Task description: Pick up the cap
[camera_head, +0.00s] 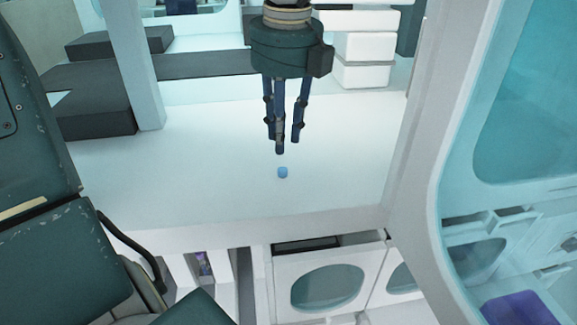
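The cap (283,173) is a small blue piece on the white surface (220,195), near the middle of the camera_head view. My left gripper (284,145) hangs down from the top of the view, its dark blue fingers pointing down. The fingertips stand apart with nothing between them, so it is open and empty. The tips appear just above and behind the cap in the picture. I cannot tell the exact height gap. My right gripper is not in view.
A pale upright post (137,65) and dark blocks (92,115) stand at the left back. White stacked boxes (370,60) stand at the back right. A frame with teal glass (530,100) bounds the right side. The surface around the cap is clear.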

